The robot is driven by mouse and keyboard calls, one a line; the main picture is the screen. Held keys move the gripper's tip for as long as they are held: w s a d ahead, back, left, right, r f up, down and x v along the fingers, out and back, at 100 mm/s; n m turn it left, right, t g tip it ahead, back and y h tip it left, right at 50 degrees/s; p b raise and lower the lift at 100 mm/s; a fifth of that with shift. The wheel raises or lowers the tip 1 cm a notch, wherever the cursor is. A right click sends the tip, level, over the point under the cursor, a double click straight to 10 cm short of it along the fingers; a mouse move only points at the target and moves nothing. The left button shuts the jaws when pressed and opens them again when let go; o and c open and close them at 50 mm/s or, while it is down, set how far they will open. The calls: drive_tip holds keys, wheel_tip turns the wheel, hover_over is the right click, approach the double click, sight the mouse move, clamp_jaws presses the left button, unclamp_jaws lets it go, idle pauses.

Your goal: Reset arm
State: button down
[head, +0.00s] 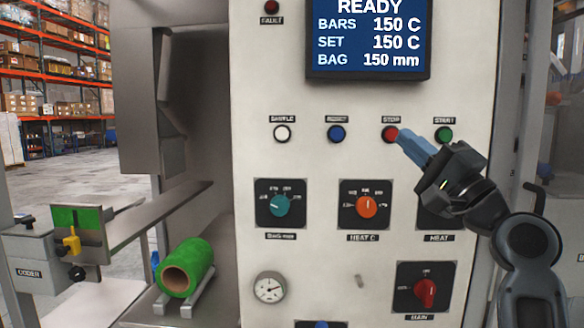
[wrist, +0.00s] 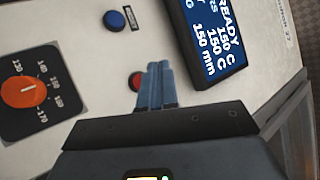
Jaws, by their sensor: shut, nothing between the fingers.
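My gripper (head: 408,137) is shut and empty, its blue-grey fingers together, in front of the control panel (head: 320,235). In the head view its tips overlap the right edge of the red stop button (head: 389,134). In the wrist view the fingers (wrist: 158,72) point at the panel, with the red button (wrist: 135,81) just to their left. I cannot tell whether the tips touch it. My arm comes in from the right and hides much of the right-hand knob plate labelled HEAT.
The screen (head: 368,38) reads READY, BARS 150 C, SET 150 C, BAG 150 mm. White (head: 282,133), blue (head: 336,133) and green (head: 444,134) buttons flank the red one. Below are a teal knob (head: 280,205), an orange knob (head: 367,206) and a red main switch (head: 425,293). A green roll (head: 190,262) lies lower left.

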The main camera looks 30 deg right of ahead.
drive_tip(key=shift+f, duration=0.1)
drive_tip(key=s+a+f+n+g+h, duration=0.1)
drive_tip(key=s+a+f+g, duration=0.2)
drive_tip(key=f, duration=0.7)
drive_tip(key=s+a+f+n+g+h, duration=0.15)
drive_tip(key=s+a+f, duration=0.25)
drive_tip(key=f, duration=0.5)
drive_tip(key=s+a+f+n+g+h, duration=0.1)
drive_tip(key=s+a+f+n, duration=0.2)
drive_tip(key=f, duration=0.7)
drive_tip(key=s+a+f+n+g+y, duration=0.1)
drive_tip(key=s+a+f+n, duration=0.1)
drive_tip(key=s, duration=0.6)
drive_tip(key=s+a+f+n+g+y, duration=0.1)
drive_tip(key=s+a+f+n, duration=0.1)
drive_tip(key=s+a+n, duration=0.3)
drive_tip(key=s+a+f+n+g+y, duration=0.1)
drive_tip(key=s+a+f+n+g, duration=0.1)
drive_tip(key=s, duration=1)
drive_tip(key=a+f+n, duration=0.1)
drive_tip(key=a+n, duration=0.1)
drive_tip(key=a, duration=0.1)
drive_tip(key=shift+s, duration=0.15)
drive_tip(key=shift+y, duration=0.25)
